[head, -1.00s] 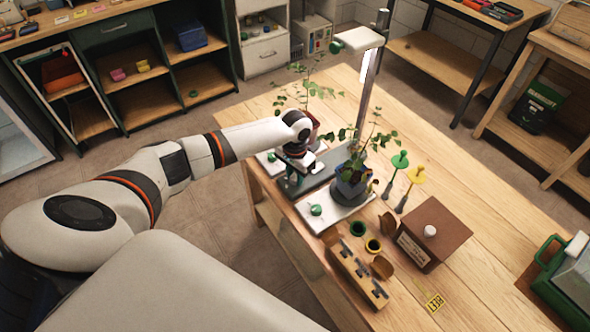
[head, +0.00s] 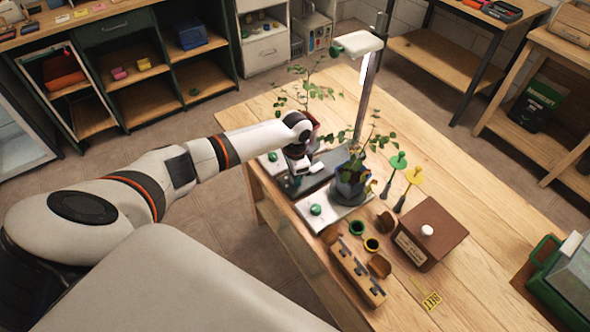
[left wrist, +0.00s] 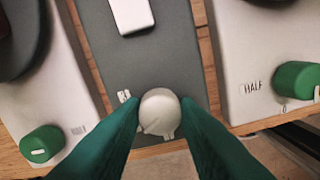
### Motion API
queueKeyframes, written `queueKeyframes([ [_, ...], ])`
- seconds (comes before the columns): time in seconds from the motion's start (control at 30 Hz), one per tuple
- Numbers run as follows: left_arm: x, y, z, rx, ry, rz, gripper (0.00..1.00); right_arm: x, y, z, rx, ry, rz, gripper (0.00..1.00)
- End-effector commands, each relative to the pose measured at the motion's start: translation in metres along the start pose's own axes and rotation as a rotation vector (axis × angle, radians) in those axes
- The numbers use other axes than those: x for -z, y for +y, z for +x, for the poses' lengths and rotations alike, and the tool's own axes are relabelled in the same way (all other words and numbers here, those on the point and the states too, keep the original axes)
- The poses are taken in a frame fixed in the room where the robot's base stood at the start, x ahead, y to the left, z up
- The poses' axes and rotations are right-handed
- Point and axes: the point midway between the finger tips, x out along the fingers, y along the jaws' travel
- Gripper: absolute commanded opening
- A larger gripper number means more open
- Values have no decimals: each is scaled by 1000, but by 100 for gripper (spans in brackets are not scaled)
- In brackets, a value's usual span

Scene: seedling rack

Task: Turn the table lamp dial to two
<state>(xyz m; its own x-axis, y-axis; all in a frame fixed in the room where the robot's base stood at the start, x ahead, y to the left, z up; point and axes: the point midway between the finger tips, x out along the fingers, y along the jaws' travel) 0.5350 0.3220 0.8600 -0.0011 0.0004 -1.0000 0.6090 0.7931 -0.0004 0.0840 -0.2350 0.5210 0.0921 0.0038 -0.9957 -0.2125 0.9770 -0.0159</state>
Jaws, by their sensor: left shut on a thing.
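The table lamp has a white head (head: 357,43), a grey post (head: 366,95) and a dark grey base (head: 330,168) on the wooden table. In the left wrist view, its round off-white dial (left wrist: 160,110) sits at the near end of the base (left wrist: 150,65). My left gripper (left wrist: 161,128) has its green fingers shut on the dial, one on each side. A thin line shows on the dial face. In the head view, my left gripper (head: 293,181) hides the dial. My right gripper is in neither view.
White plates with green knobs flank the lamp base; one knob (left wrist: 295,84) has a HALF label. A potted plant (head: 350,178) stands on the nearer plate. A brown box (head: 432,236) and a wooden holder (head: 356,271) stand nearer. The table's right side is mostly clear.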

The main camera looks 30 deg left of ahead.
Motion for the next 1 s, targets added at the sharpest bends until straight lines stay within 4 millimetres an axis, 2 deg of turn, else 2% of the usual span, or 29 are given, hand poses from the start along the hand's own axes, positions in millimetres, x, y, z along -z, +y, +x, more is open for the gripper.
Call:
queueKeyframes([
  [0.27,-1,0,-1,-1,-5,0,6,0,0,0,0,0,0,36],
  [0.3,-1,0,-1,-1,-5,0,30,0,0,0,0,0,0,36],
  [0.43,-1,0,-1,-1,-4,0,50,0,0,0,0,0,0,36],
  [0.77,-1,0,-3,0,-2,0,50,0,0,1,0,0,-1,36],
  [0.87,-1,1,-13,-1,-5,1,50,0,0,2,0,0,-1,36],
  [1.0,-2,1,-39,-4,-6,1,50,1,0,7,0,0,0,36],
])
